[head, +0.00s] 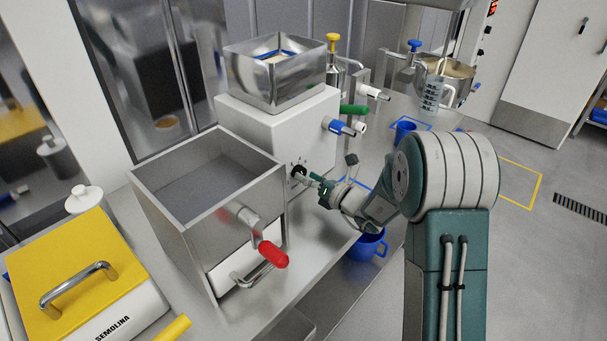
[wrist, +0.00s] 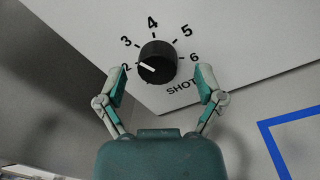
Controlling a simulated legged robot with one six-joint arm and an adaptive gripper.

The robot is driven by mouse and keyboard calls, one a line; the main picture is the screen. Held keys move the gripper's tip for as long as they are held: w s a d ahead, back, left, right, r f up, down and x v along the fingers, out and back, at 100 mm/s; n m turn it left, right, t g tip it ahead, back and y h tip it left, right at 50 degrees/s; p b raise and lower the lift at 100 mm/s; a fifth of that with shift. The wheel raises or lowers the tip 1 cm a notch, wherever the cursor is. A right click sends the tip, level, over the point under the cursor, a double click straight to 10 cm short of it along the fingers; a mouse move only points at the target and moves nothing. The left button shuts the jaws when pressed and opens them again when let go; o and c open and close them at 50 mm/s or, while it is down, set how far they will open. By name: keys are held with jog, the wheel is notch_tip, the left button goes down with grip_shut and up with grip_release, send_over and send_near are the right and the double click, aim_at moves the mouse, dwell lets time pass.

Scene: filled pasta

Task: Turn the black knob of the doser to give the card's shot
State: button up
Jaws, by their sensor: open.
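The doser (head: 250,113) is a white box with a steel hopper on top. Its black knob (wrist: 157,62) sits on the white face above the word SHOT, with printed numbers 2 to 6 around it. The knob's white mark lies on its left side, toward the 2. The knob also shows in the head view (head: 298,171), partly hidden by my gripper. My gripper (wrist: 162,80) is open, with one finger to each side of the knob; I see no finger clearly touching it. I cannot make out the card in either view.
A steel bin (head: 180,222) with a red-handled lever (head: 272,254) stands left of the doser. Green and blue handles (head: 354,110) stick out above the knob. A blue mug (head: 368,245) is below my wrist. A yellow-lidded semolina box (head: 75,262) is at lower left.

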jog(key=v, duration=1)
jog(key=shift+s+d+f, duration=0.1)
jog(key=shift+s+d, duration=0.1)
jog(key=shift+d, duration=0.15)
jog(key=s+a+r+n+g+h, duration=0.1)
jog(key=s+a+r+n+g, duration=0.1)
jog(key=s+a+n+g, duration=0.25)
jog(key=s+a+r+n+g, duration=0.1)
jog(key=s+r+n+g, duration=0.2)
jog(key=s+n, duration=0.35)
jog(key=s+a+r+n+g+h, duration=0.1)
jog(key=s+a+r+n+g, duration=0.15)
jog(key=s+n, duration=0.35)
jog(key=s+d+r+n+t+h, duration=0.3)
jog(key=s+d+n+h, duration=0.8)
jog(key=n, duration=0.4)
jog(key=shift+r+n, duration=0.4)
jog(key=shift+r, duration=0.15)
